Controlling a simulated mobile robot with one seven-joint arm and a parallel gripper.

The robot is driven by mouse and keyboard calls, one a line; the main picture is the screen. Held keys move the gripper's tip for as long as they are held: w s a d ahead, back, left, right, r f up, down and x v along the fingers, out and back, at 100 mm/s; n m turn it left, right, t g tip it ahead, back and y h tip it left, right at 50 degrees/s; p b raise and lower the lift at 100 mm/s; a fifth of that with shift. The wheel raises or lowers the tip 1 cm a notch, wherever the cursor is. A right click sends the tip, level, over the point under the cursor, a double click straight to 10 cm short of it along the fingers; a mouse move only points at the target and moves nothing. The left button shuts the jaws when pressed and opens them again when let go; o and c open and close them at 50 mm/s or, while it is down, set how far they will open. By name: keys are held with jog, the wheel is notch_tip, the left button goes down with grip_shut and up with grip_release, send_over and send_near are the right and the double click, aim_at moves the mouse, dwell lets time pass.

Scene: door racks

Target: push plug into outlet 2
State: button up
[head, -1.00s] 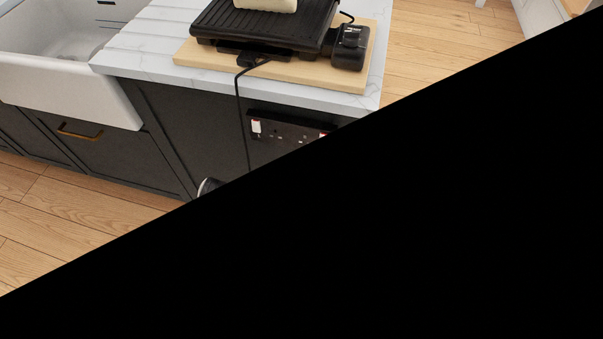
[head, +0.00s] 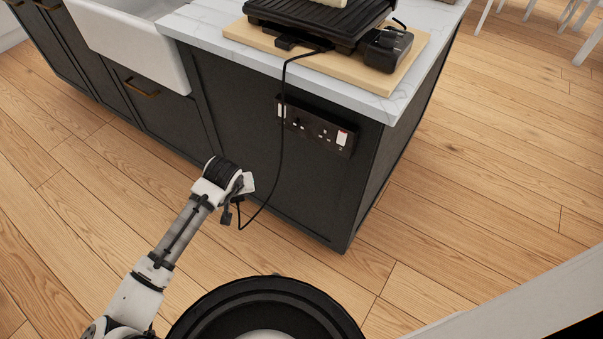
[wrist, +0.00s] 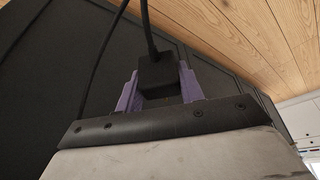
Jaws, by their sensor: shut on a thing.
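A black double outlet panel (head: 316,125) with two white switches is set in the dark side of the island, below the worktop. I cannot read which socket is numbered 2. My gripper (head: 235,203) is low, left of and below the panel and apart from it. In the wrist view, the purple fingers of my gripper (wrist: 158,92) are shut on the black plug (wrist: 156,74), one finger on each side. The plug's cord (head: 282,110) hangs from the grill and loops down to my gripper. The plug's pins are hidden.
A black grill (head: 318,22) stands on a wooden board (head: 262,45) on the marble worktop (head: 210,30). A black adapter block (head: 388,48) sits at its right. A white sink (head: 135,48) is at the left. The wood floor before the island is open.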

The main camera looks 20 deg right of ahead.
jog(key=d+r+m+h+b, duration=0.2)
jog(key=d+r+m+b, duration=0.2)
jog(key=d+r+b, duration=0.45)
jog(key=s+d+r+m+g+h+b, duration=0.1)
jog(key=s+d+r+m+b, duration=0.4)
jog(key=s+r, duration=0.4)
jog(key=shift+s+d+r+g+b, duration=0.25)
jog(key=shift+d+r+g+b, duration=0.25)
jog(key=shift+d, duration=0.5)
jog(key=shift+p, duration=0.35)
jog(key=shift+w+d+f+p, duration=0.1)
jog(key=shift+w+d+p, duration=0.2)
jog(key=shift+w+d, duration=0.7)
jog(key=shift+w+d+f+p, duration=0.1)
jog(key=shift+w+d+p, duration=0.2)
jog(key=shift+w+d, duration=0.7)
jog(key=shift+s+d, duration=0.2)
jog(key=shift+r+p, duration=0.1)
jog(key=shift+p, duration=0.75)
